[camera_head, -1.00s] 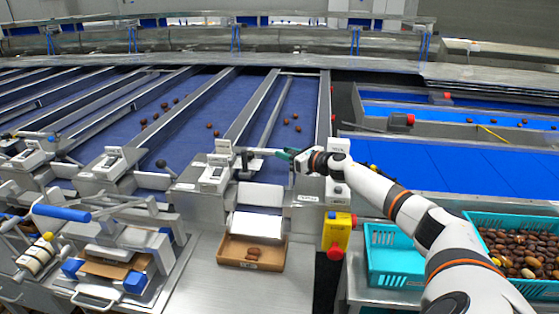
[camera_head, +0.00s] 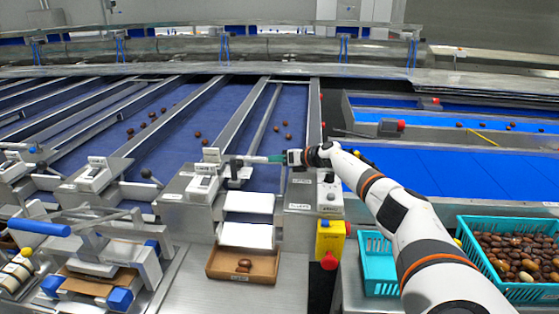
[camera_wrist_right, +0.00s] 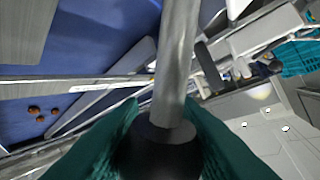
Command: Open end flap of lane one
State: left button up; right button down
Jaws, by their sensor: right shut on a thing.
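My right gripper (camera_head: 278,158) is at the front end of the rightmost date lane. Its teal fingers also show in the wrist view (camera_wrist_right: 160,128), on both sides of a black knob on a grey metal rod (camera_wrist_right: 178,60). The fingers are shut on this lever knob (camera_wrist_right: 158,152). In the head view the lever rod (camera_head: 248,159) lies nearly level, left of the fingertips. Below it are a white upper plate (camera_head: 249,202) and a white lower plate (camera_head: 246,236); I cannot tell which is the flap. My left gripper is not in view.
A cardboard tray (camera_head: 212,268) with a few dates stands below the plates. A yellow box with a red button (camera_head: 330,238) stands to its right. A teal crate of dates (camera_head: 466,235) and another teal crate (camera_head: 378,285) stand at the right. Several dates lie on the lanes.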

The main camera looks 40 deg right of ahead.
jog(key=shift+s+a+f, duration=0.1)
jog(key=shift+a+f, duration=0.15)
jog(key=shift+f, duration=0.4)
jog(key=c, duration=1.1)
grip_release()
jog(key=shift+d+r, duration=0.1)
jog(key=shift+r, duration=0.1)
jog(key=shift+s+d+r, duration=0.15)
jog(key=shift+s+r, duration=0.1)
jog(key=shift+b+v, duration=1.8)
jog(key=shift+v, duration=3.75)
jog(key=shift+f, duration=0.1)
